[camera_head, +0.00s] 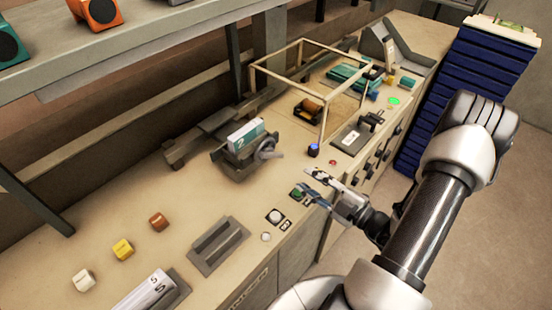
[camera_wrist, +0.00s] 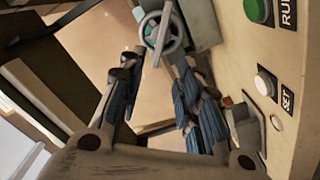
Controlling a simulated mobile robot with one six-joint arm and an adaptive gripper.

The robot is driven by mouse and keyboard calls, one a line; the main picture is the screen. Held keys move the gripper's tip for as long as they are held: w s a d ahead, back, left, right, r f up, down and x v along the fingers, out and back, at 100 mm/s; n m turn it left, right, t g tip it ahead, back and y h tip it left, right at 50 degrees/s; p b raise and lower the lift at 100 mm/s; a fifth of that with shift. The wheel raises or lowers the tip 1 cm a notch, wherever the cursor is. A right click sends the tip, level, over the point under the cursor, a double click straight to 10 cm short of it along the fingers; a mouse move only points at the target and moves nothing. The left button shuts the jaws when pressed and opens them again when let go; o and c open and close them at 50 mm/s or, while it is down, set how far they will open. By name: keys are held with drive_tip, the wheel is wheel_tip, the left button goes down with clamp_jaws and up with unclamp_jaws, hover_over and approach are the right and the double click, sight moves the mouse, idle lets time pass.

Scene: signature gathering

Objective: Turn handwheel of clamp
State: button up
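The clamp (camera_head: 231,166) is a grey vise-like device on the bench, with a white and teal block marked 2 (camera_head: 246,135) at its top. Its grey handwheel (camera_head: 268,150) is on its right side. In the wrist view the spoked handwheel (camera_wrist: 177,40) shows at the top centre, beyond my fingertips. My gripper (camera_head: 313,184) is in front and to the right of the clamp, above the bench's front edge. In the wrist view my gripper (camera_wrist: 155,75) is open, with a clear empty gap between its blue-grey fingers. It appears apart from the handwheel.
A green RUN button (camera_wrist: 258,10) and a white SET button (camera_wrist: 264,85) are close beside my gripper. A wire-frame enclosure (camera_head: 325,100) stands behind right, and a slotted grey block (camera_head: 216,245) lies front left. Bare bench separates the clamp from the buttons.

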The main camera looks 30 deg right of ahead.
sight(273, 157)
drive_tip(key=x, duration=1.3)
drive_tip(key=shift+c, duration=0.2)
clamp_jaws()
